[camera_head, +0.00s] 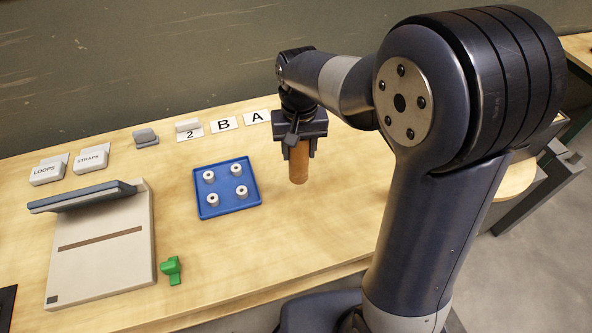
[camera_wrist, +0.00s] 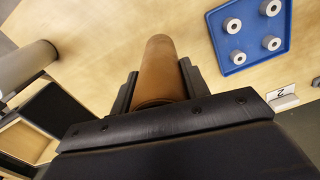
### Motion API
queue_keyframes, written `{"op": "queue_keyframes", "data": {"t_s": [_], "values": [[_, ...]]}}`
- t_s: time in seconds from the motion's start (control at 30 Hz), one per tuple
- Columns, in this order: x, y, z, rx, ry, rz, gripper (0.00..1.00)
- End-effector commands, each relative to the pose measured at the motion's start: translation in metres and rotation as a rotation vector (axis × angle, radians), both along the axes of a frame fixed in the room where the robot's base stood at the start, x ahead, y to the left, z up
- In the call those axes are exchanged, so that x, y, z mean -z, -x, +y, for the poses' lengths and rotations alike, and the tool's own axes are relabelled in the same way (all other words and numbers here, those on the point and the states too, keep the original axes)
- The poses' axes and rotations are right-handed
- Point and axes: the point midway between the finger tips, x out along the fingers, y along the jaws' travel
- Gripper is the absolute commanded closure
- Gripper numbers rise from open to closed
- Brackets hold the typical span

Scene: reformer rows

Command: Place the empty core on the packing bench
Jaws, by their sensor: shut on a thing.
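The empty core is a plain brown cylinder (camera_head: 299,163). My gripper (camera_head: 299,140) is shut on its upper part, and the core hangs down roughly upright near the right part of the wooden bench (camera_head: 330,228). In the wrist view the core (camera_wrist: 160,68) sits between the two dark fingers (camera_wrist: 158,92). I cannot tell whether its lower end touches the bench top. The task calls for a packing bench; the bench below bears no such label in view.
A blue tray (camera_head: 228,212) with several white spools lies left of the core. Cards marked B (camera_head: 223,125) and A (camera_head: 256,117) stand behind.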

Motion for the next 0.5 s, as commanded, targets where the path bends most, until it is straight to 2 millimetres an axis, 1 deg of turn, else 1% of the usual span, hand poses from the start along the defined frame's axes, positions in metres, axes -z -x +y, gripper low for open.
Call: {"op": "queue_keyframes", "data": {"t_s": [0.03,0.13,0.2,0.37,0.5], "values": [[0.011,0.001,-0.001,0.000,0.003,0.007,0.81],[0.030,0.001,0.000,0.000,0.003,0.007,0.81],[0.039,0.001,0.000,0.000,0.001,0.005,0.81],[0.054,0.001,0.000,0.000,0.001,0.004,0.81],[0.075,0.001,0.000,0.000,0.001,0.005,0.81]]}}
